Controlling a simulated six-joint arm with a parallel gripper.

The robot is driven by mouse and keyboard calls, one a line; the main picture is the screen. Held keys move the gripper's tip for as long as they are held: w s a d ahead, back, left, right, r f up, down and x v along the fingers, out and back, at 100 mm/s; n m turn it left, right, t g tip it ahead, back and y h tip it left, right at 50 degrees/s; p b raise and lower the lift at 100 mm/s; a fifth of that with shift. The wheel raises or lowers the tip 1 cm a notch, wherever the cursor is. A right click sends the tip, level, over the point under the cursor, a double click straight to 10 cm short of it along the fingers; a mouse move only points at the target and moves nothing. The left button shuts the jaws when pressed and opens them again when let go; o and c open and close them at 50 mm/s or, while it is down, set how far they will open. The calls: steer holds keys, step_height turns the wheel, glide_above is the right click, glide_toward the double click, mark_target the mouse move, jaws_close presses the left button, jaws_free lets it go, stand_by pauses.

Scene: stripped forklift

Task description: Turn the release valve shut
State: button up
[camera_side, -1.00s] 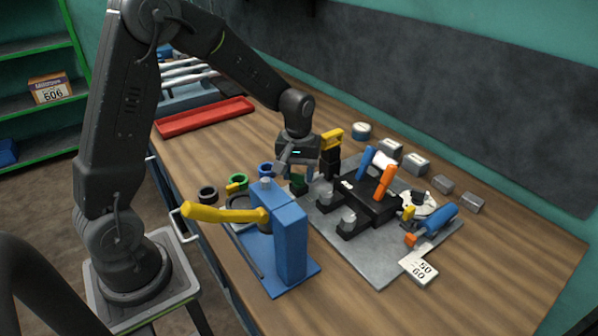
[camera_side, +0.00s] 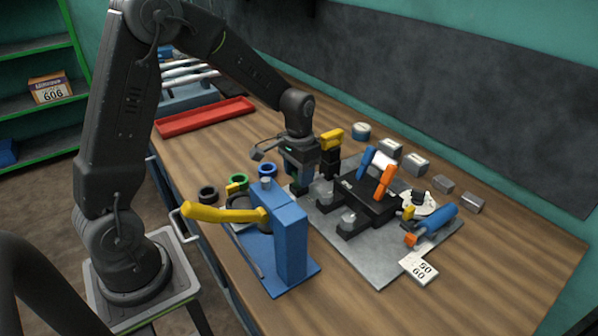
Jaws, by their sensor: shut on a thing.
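My gripper (camera_side: 301,178) points down at the left corner of the grey metal plate, behind the blue stand as seen here. It is shut on a small part there, which I take to be the release valve. The jaws hide nearly all of that part, so how far it is turned cannot be seen. The blue stand (camera_side: 291,240) with its long yellow handle (camera_side: 222,214) is in front of the gripper. A black block with a yellow top (camera_side: 331,138) stands close to the right of the gripper.
The grey plate (camera_side: 375,268) carries a black block with a blue lever (camera_side: 366,163) and an orange lever (camera_side: 384,181). Several rings, including a green one (camera_side: 239,181), lie left of the gripper. A red tray (camera_side: 205,117) is at the back left. The front right tabletop is clear.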

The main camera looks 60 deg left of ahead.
mark_target(297, 174)
steer(key=shift+s+a+f, duration=0.15)
steer(key=shift+a+f, duration=0.05)
steer(key=shift+a, duration=0.1)
steer(key=o, duration=0.8)
steer(key=shift+c, duration=0.2)
steer(key=shift+r, duration=0.1)
steer(key=shift+r, duration=0.1)
steer(key=shift+r, duration=0.3)
step_height(297, 174, up, 13)
